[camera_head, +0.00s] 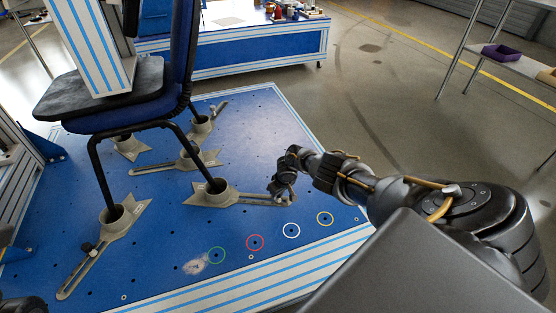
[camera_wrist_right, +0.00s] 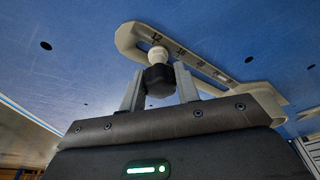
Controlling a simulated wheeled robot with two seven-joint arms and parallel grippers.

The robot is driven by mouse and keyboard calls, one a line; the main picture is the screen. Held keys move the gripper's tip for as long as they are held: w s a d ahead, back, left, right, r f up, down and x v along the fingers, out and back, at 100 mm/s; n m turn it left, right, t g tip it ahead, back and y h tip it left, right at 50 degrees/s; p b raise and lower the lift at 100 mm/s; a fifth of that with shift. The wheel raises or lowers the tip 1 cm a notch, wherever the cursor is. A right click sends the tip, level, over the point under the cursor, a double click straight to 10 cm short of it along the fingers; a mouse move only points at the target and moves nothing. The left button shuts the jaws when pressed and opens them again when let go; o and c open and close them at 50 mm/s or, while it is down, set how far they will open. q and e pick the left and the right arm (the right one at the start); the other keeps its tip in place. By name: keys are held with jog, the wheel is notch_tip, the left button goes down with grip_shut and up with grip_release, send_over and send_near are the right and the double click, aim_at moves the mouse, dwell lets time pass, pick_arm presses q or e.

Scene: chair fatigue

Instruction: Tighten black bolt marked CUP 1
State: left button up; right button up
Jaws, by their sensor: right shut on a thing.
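My right gripper (camera_head: 284,193) is at the slotted end of a beige cup clamp (camera_head: 238,197) on the blue platform. In the right wrist view, my right gripper (camera_wrist_right: 159,88) is shut on a black bolt head (camera_wrist_right: 158,80), one finger on each side. A pale collar (camera_wrist_right: 158,56) sits between the bolt head and the slotted arm (camera_wrist_right: 192,63), which has scale numbers on it. No CUP 1 mark is readable. The clamp's cup holds a chair leg (camera_head: 192,158). My left gripper cannot be made out.
The chair (camera_head: 105,95) stands on the blue platform (camera_head: 150,225), its legs in several beige cups. Another clamp (camera_head: 88,255) with a dark bolt lies at the front left. Coloured rings mark the platform's front. A workbench (camera_head: 230,45) stands behind; floor to the right is open.

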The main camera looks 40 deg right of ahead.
jog(key=o, duration=1)
jog(key=shift+f+n+b, duration=0.15)
jog(key=shift+n+b, duration=0.65)
jog(key=shift+n, duration=0.2)
jog(key=shift+n+y+b, duration=0.4)
jog(key=shift+n+b, duration=0.1)
jog(key=shift+n, duration=0.6)
